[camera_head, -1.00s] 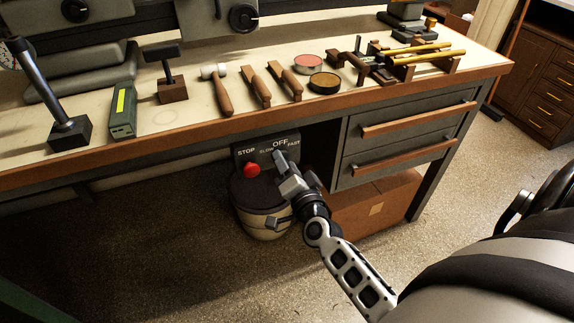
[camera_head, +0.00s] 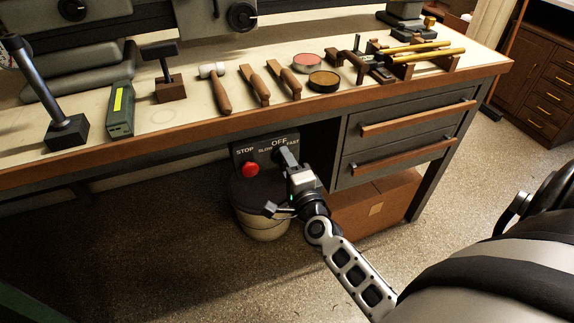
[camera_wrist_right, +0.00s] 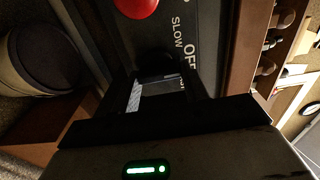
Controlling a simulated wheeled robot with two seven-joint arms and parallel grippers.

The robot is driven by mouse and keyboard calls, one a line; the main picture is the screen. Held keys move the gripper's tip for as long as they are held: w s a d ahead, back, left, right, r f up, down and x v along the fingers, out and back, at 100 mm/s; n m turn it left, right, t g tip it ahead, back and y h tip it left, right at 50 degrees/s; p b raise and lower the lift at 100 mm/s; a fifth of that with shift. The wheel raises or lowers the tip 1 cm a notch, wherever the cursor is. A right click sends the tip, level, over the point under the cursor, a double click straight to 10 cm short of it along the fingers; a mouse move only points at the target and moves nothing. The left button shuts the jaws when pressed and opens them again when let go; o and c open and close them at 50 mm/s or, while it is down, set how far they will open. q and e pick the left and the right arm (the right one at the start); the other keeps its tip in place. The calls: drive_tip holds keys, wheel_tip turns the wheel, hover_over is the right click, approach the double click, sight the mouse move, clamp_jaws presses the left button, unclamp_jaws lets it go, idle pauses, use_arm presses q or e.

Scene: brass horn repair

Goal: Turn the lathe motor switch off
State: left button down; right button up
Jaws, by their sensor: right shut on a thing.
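The motor switch panel (camera_head: 258,150) hangs under the bench's front edge, with a red STOP button (camera_head: 250,169) on its left and a selector marked SLOW, OFF and FAST on its right. My right gripper (camera_head: 284,158) is at the selector, shut on its knob; fingers and wrist hide the knob in the head view. In the right wrist view the panel (camera_wrist_right: 150,38) and the red button (camera_wrist_right: 136,5) show, with the dark fingers (camera_wrist_right: 165,92) below the SLOW and OFF lettering. Which mark the knob points to cannot be told. My left gripper is not in view.
The wooden bench edge (camera_head: 190,130) runs just above the panel. A round bin (camera_head: 262,222) stands below it, and a cardboard box (camera_head: 375,205) and drawers (camera_head: 410,130) are to the right. Hand tools lie on the bench top.

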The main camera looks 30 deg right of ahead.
idle(0.4)
drive_tip(key=o, duration=1)
use_arm(q)
drive_tip(key=shift+b, duration=0.4)
use_arm(e)
drive_tip(key=v, duration=1.6)
drive_tip(key=shift+f, duration=0.1)
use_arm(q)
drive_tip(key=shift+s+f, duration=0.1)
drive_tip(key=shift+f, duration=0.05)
use_arm(e)
drive_tip(key=shift+d, duration=0.1)
